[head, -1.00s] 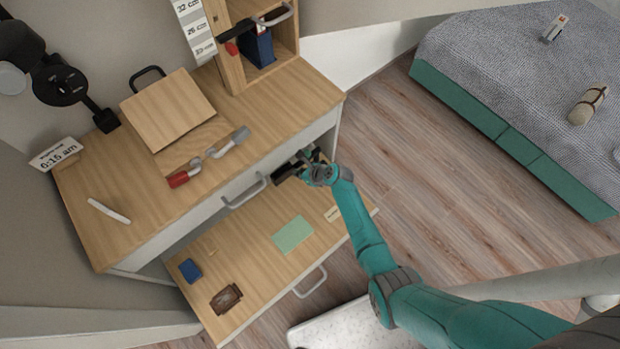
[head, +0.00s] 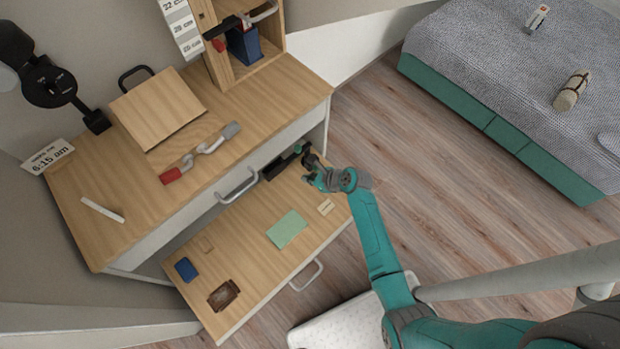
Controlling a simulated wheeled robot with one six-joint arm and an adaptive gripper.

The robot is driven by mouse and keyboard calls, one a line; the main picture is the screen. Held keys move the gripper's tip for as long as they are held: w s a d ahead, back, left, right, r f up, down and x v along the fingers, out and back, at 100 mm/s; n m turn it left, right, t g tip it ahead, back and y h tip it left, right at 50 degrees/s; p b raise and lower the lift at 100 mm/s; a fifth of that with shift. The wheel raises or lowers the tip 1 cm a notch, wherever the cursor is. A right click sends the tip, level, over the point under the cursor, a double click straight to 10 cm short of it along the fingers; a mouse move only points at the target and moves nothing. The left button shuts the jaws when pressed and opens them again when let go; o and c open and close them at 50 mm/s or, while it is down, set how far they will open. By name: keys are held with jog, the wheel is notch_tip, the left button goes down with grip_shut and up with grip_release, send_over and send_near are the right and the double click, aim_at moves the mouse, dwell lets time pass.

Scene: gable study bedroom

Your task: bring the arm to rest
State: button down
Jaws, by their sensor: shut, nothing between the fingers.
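My arm (head: 372,237) reaches up from the lower right over the right side of the pulled-out lower drawer board (head: 250,238). My gripper (head: 307,156) is at the arm's far end, close to the front right of the desk and above the board's back right part. It is small in this view. It is shut with nothing held. A dark object (head: 274,168) lies just left of it, partly under the desk edge.
On the board are a green pad (head: 287,229), a blue item (head: 186,269), a brown tray (head: 223,295) and a small tag (head: 326,207). The desk top (head: 150,205) holds a red-ended tool (head: 172,175). Floor (head: 440,170) is open toward the bed (head: 490,90).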

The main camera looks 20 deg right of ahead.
jog(key=shift+s+d+r, duration=0.2)
jog(key=shift+s+r, duration=0.25)
jog(key=shift+r, duration=0.05)
jog(key=s+r+n+t+h, duration=0.15)
jog(key=s+n, duration=0.45)
jog(key=s, duration=0.6)
jog(key=s+r+n+t+h, duration=0.1)
jog(key=s+r+n+h, duration=0.2)
jog(key=s+n, duration=0.6)
jog(key=s+r+n+t, duration=0.1)
jog(key=s+r+n, duration=0.3)
jog(key=r, duration=0.5)
jog(key=s+r+n+t, duration=0.2)
jog(key=s+r+n, duration=0.3)
jog(key=s+r, duration=0.2)
jog(key=s+a+r+n+t, duration=0.1)
jog(key=s+r+n, duration=0.4)
jog(key=r, duration=0.5)
jog(key=shift+s+r+t, duration=0.35)
jog(key=shift+s, duration=0.45)
jog(key=shift+d+h, duration=0.1)
jog(key=shift+h, duration=0.15)
